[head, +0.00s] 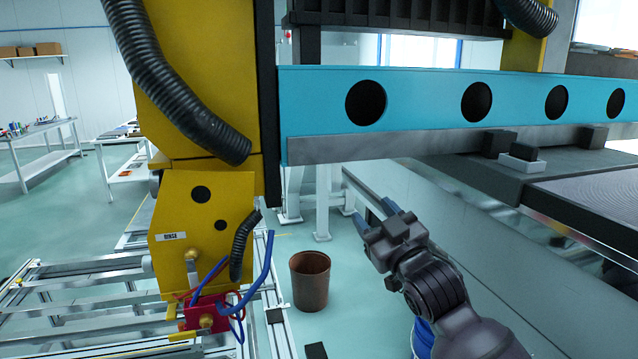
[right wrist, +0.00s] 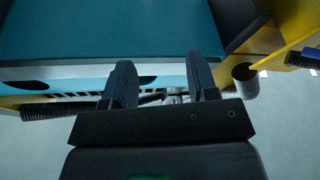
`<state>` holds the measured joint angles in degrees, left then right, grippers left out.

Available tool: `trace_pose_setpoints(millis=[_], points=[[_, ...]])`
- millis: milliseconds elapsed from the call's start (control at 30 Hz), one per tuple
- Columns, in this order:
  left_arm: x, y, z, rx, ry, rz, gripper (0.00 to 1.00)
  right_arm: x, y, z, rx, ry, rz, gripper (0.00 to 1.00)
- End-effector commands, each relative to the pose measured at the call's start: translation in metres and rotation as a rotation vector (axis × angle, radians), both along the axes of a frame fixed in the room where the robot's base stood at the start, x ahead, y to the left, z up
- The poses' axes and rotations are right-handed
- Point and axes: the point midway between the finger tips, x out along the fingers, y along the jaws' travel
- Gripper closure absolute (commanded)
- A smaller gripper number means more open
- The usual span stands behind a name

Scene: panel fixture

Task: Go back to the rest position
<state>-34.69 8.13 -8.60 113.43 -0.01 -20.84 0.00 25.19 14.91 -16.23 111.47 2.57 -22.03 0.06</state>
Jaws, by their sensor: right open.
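My right gripper (head: 372,211) is at the right of centre in the head view, on the dark arm coming up from the lower right. It is below the blue beam (head: 420,100) and beside the pale side wall of the machine. In the right wrist view its two dark ribbed fingers (right wrist: 162,88) stand apart, and I see nothing held between them. My left gripper is not in the head view.
A yellow machine column (head: 205,222) with black hoses stands left of centre. A brown bin (head: 310,282) stands on the floor left of my right gripper. The grey machine bed (head: 500,170) lies to the right. White tables (head: 40,155) are at the far left.

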Motion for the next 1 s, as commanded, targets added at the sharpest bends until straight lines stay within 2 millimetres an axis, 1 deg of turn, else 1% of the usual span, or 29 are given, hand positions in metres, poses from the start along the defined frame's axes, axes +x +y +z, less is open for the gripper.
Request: trace_pose_setpoints(millis=[33, 67, 100, 167, 200, 267, 300, 367, 400, 467, 500, 567, 600, 667, 700, 767, 800, 867, 900, 1000], points=[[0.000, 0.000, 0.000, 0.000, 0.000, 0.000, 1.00, -0.004, -0.012, -0.026, 0.010, 0.041, -0.022, 0.47], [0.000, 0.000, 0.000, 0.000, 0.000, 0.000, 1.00, -0.007, -0.018, -0.039, 0.014, 0.061, -0.036, 0.47], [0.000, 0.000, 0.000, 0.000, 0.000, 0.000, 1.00, -0.011, -0.027, -0.057, 0.020, 0.088, -0.054, 0.47], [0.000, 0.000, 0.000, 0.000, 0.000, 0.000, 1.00, -0.018, -0.040, -0.084, 0.028, 0.132, -0.081, 0.47], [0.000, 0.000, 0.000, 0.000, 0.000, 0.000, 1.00, -0.023, -0.048, -0.102, 0.033, 0.161, -0.098, 0.47], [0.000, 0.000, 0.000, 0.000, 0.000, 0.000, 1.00, -0.033, -0.060, -0.128, 0.040, 0.207, -0.126, 0.47], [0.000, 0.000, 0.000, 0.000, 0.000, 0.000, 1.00, -0.041, -0.069, -0.146, 0.044, 0.240, -0.146, 0.47], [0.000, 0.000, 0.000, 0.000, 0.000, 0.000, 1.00, -0.053, -0.081, -0.173, 0.049, 0.289, -0.173, 0.47], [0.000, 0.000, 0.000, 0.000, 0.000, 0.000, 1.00, -0.062, -0.089, -0.191, 0.052, 0.322, -0.191, 0.47], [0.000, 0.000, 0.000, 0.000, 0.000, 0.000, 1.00, -0.077, -0.100, -0.216, 0.057, 0.373, -0.219, 0.47], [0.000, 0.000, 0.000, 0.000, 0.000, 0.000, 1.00, -0.088, -0.108, -0.233, 0.060, 0.407, -0.237, 0.47], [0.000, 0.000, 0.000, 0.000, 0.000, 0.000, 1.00, -0.106, -0.118, -0.258, 0.066, 0.459, -0.264, 0.47], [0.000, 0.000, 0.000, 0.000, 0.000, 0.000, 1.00, -0.119, -0.125, -0.275, 0.069, 0.494, -0.281, 0.47], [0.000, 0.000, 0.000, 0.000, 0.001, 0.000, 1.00, -0.139, -0.135, -0.298, 0.074, 0.546, -0.307, 0.47], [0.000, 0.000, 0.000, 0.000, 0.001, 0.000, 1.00, -0.154, -0.141, -0.314, 0.077, 0.582, -0.325, 0.47], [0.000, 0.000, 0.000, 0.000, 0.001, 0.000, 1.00, -0.176, -0.150, -0.336, 0.080, 0.635, -0.351, 0.47], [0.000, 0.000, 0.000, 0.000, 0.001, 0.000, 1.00, -0.192, -0.155, -0.350, 0.082, 0.671, -0.367, 0.47], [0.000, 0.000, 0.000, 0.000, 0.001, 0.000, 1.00, -0.216, -0.161, -0.370, 0.083, 0.722, -0.389, 0.47], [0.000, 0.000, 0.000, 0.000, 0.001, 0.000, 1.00, -0.232, -0.165, -0.381, 0.084, 0.754, -0.402, 0.47], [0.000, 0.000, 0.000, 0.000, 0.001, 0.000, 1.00, -0.266, -0.170, -0.404, 0.085, 0.821, -0.428, 0.47]])
